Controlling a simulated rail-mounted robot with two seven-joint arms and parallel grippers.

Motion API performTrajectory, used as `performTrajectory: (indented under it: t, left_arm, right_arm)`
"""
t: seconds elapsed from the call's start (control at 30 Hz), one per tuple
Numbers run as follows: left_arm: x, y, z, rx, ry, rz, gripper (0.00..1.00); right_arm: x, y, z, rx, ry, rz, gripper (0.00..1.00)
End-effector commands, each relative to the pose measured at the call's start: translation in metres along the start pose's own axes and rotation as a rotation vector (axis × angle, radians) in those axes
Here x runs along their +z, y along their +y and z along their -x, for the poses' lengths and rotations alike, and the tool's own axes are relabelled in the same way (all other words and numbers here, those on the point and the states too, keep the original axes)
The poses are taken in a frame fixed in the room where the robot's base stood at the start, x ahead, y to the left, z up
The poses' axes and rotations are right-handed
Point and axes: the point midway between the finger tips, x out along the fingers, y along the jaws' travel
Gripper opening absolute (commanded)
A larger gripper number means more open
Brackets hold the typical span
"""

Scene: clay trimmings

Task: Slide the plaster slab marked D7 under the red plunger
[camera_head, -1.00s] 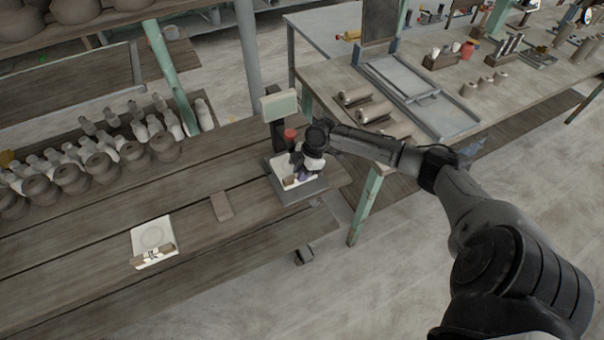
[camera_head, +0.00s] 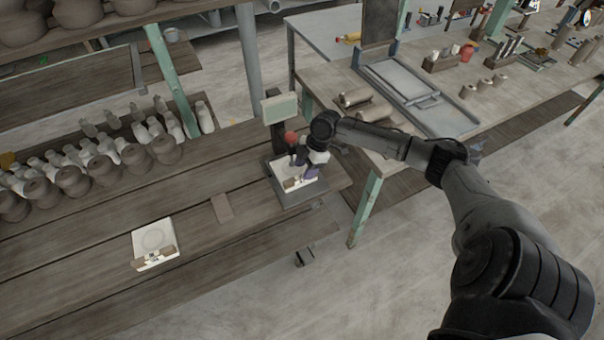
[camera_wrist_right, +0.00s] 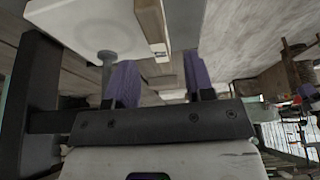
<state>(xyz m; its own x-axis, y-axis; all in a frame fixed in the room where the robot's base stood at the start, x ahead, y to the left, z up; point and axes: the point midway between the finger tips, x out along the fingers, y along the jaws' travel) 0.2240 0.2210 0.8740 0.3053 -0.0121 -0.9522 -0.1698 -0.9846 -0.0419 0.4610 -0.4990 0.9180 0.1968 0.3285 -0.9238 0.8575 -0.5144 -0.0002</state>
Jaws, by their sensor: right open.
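One white slab (camera_head: 283,172) with a wooden grip strip (camera_head: 293,183) lies on the dark base of the press (camera_head: 294,194), below the red plunger (camera_head: 291,137). A similar white slab (camera_head: 140,240) with a round mark lies on the bench at left. Lettering on either is too small to read. My right gripper (camera_head: 309,174) is at the right side of the press slab. In the right wrist view its purple fingers (camera_wrist_right: 160,80) are open and empty. The slab (camera_wrist_right: 72,18) and its grip strip (camera_wrist_right: 151,24) show just beyond the fingertips. My left gripper is not in view.
A pale panel (camera_head: 280,108) stands on the press post. A small brown block (camera_head: 222,208) lies between the two slabs. Several clay pots and pale bottles (camera_head: 105,165) crowd the bench's back left. The front bench planks (camera_head: 60,270) are clear.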

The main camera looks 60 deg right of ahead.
Motion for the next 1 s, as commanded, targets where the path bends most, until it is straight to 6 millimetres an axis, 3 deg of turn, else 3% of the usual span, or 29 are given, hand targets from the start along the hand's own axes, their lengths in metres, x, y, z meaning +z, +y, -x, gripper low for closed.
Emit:
performTrajectory:
  t: [0.1,0.43,0.67,1.0]
  left_arm:
    - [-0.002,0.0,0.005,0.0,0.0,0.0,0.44]
    - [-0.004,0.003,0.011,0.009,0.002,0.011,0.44]
    - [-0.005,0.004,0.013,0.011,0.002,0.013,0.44]
    - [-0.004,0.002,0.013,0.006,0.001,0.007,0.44]
  right_arm:
    - [0.0,0.001,0.029,0.004,-0.004,0.001,0.49]
    - [0.001,-0.001,0.082,0.0,-0.003,-0.001,0.49]
    - [0.0,-0.001,0.098,-0.001,-0.001,-0.001,0.49]
    - [0.0,-0.002,0.1,-0.001,-0.001,-0.009,0.49]
